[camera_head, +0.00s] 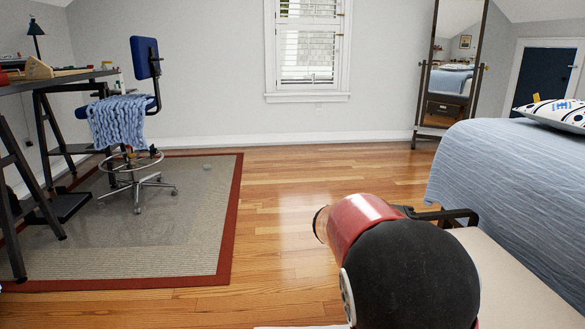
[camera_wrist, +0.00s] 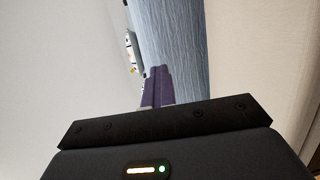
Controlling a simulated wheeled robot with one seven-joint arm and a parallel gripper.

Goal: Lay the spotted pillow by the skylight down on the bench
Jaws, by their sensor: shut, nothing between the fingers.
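A white pillow with dark marks (camera_head: 556,114) lies on the bed at the right edge of the head view, cut off by the frame. A small pale patch with dark marks (camera_wrist: 131,52) shows past the fingers in the wrist view; it may be the same pillow. A cream flat surface (camera_head: 520,285), apparently the bench, stands along the near side of the bed, partly hidden by my arm; it also seems to show in the wrist view (camera_wrist: 258,55). My gripper (camera_wrist: 158,70) is shut and empty, apart from the pillow.
The blue-covered bed (camera_head: 510,175) fills the right side. A standing mirror (camera_head: 452,70) is behind it. A desk (camera_head: 60,83) and blue chair (camera_head: 145,58) stand at left on a red-edged rug (camera_head: 215,240). The wooden floor (camera_head: 285,210) between is clear.

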